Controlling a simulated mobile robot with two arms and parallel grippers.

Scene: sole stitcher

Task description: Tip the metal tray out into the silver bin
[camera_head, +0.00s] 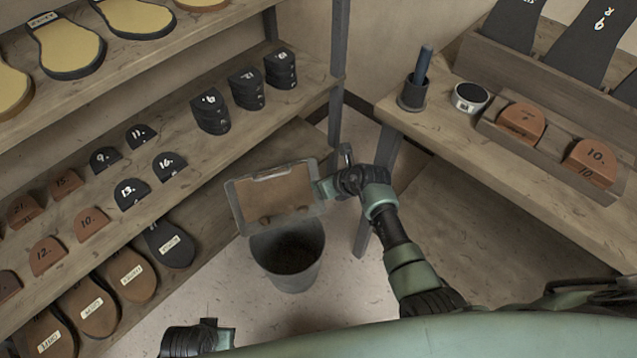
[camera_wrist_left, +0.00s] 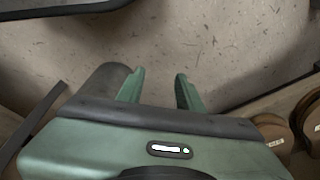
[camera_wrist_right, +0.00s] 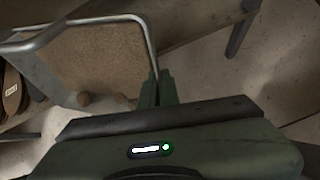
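The metal tray (camera_head: 233,205) is tilted steeply above the silver bin (camera_head: 292,278), its lower edge over the bin's mouth. Its inside looks brown, and a few small brown lumps lie along its low edge; they also show in the right wrist view (camera_wrist_right: 83,99). My right gripper (camera_head: 325,188) is shut on the tray's right rim; its fingers (camera_wrist_right: 157,88) close on the metal edge in the right wrist view. The bin stands on the floor, its inside dark. My left gripper (camera_head: 228,339) is low at the bottom, its fingers (camera_wrist_left: 158,88) apart and empty.
A wooden shelf unit (camera_head: 205,148) with soles and numbered heel blocks stands at left. A bench (camera_head: 440,130) with a dark pot (camera_head: 412,95), a round tin (camera_head: 470,97) and brown blocks stands at right. Pale floor (camera_head: 215,300) is clear around the bin.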

